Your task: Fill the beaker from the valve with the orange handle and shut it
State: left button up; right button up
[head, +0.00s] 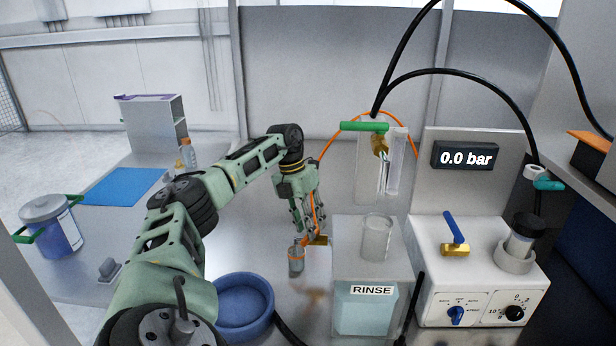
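My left gripper (308,222) points down at the middle of the bench, beside a small brass valve (320,240). An orange strip, perhaps the valve's handle or part of the orange hose, shows at the fingers; I cannot tell whether they touch it. A small clear glass vessel (296,262) with an orange-tinted band stands just below the gripper. A larger clear beaker (377,240) stands upright on the rinse stand, below a brass valve with a green handle (365,126). The beaker looks empty. My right gripper is out of view.
The rinse box (366,312) and a white control unit (480,300) with a blue-handled valve (454,228) stand right. A blue bowl (243,305) is in front, near my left arm. A blue mat (124,187) and a lidded pot (52,228) lie left.

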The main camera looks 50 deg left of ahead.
pick_arm(q)
jog(key=v, duration=1)
jog(key=shift+r, duration=0.1)
